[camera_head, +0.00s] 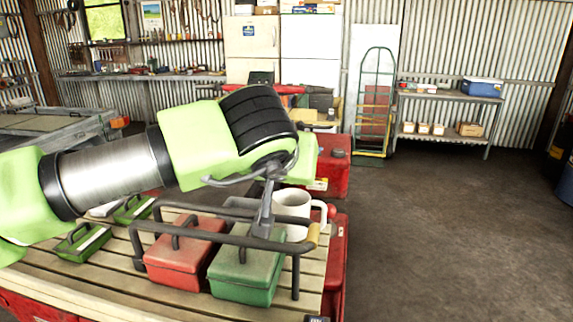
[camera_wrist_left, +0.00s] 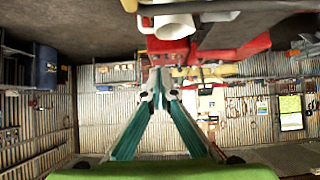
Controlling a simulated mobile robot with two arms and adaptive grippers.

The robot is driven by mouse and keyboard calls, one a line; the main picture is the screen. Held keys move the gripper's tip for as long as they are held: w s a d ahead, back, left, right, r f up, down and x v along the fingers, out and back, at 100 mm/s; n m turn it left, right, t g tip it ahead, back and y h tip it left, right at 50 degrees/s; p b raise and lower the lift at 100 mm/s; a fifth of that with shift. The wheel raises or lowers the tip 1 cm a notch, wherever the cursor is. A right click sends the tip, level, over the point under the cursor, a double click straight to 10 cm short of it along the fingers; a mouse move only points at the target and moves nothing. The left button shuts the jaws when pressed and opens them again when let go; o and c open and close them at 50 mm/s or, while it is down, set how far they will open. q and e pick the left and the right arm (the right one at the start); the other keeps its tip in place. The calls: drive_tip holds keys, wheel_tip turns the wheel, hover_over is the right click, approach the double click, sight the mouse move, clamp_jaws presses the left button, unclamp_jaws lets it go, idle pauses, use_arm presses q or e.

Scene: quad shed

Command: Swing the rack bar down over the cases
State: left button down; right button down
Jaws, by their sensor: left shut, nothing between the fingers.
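A red case (camera_head: 185,253) and a green case (camera_head: 245,270) stand side by side on a slatted wooden top. The dark rack bar (camera_head: 215,237) runs low across them, with a tan grip (camera_head: 313,236) at its right end; I cannot tell whether it rests fully down. My left gripper (camera_head: 262,232) points down just behind the green case's handle, by the rear rail; contact is unclear. Its fingers are shut and empty, and they meet in the left wrist view (camera_wrist_left: 160,78). My left arm hides part of the back of the top. My right gripper is not in view.
A white mug (camera_head: 292,206) stands right behind the gripper, close to a red ball (camera_head: 332,211). Small green cases (camera_head: 83,241) sit at the left. The floor at right is clear.

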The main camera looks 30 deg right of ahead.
use_arm(q)
drive_tip(key=shift+d+f, duration=0.25)
drive_tip(key=shift+f, duration=0.5)
use_arm(e)
drive_tip(key=shift+d, duration=0.5)
use_arm(q)
drive_tip(key=shift+r, duration=0.1)
